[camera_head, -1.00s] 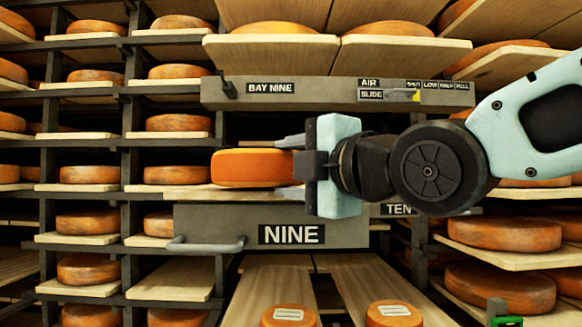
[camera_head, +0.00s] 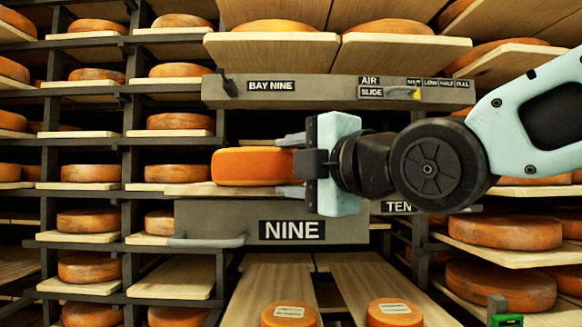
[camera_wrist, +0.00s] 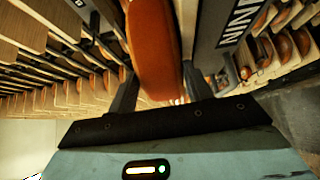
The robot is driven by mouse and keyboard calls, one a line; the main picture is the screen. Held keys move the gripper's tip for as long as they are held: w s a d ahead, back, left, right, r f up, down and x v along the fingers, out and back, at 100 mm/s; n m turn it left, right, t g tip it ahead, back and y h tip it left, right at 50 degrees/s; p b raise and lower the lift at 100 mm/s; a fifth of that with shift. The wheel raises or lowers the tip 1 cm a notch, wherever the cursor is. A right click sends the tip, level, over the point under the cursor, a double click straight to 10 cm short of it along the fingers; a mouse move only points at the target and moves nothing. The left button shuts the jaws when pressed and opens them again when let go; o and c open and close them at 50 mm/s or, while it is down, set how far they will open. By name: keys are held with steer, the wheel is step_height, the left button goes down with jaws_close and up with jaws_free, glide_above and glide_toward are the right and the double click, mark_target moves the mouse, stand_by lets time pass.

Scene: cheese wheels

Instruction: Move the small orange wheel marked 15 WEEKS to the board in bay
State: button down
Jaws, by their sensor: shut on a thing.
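An orange cheese wheel (camera_head: 253,167) sits at bay nine, between the BAY NINE beam above and the NINE panel (camera_head: 270,224) below. My gripper (camera_head: 290,167) reaches in from the right and is shut on this wheel, one finger above and one below its right side. In the wrist view the wheel (camera_wrist: 153,50) stands between the two dark fingers. Its 15 WEEKS marking is not visible. A pale board (camera_head: 196,189) shows under the wheel's left part; whether the wheel rests on it I cannot tell.
The BAY NINE beam (camera_head: 330,92) with an AIR SLIDE strip runs close above. Two labelled wheels (camera_head: 289,315) (camera_head: 395,314) sit on boards below. Racks of wheels on boards (camera_head: 88,173) fill the left, more wheels (camera_head: 505,231) the right. A handle (camera_head: 207,241) juts from the NINE panel.

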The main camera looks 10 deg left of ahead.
steer(key=shift+r, duration=0.2)
steer(key=c, duration=0.6)
jaws_free()
steer(key=shift+o, duration=0.2)
steer(key=shift+f, duration=0.35)
steer(key=v, duration=0.9)
steer(key=shift+s+r, duration=0.35)
steer(key=shift+r, duration=0.1)
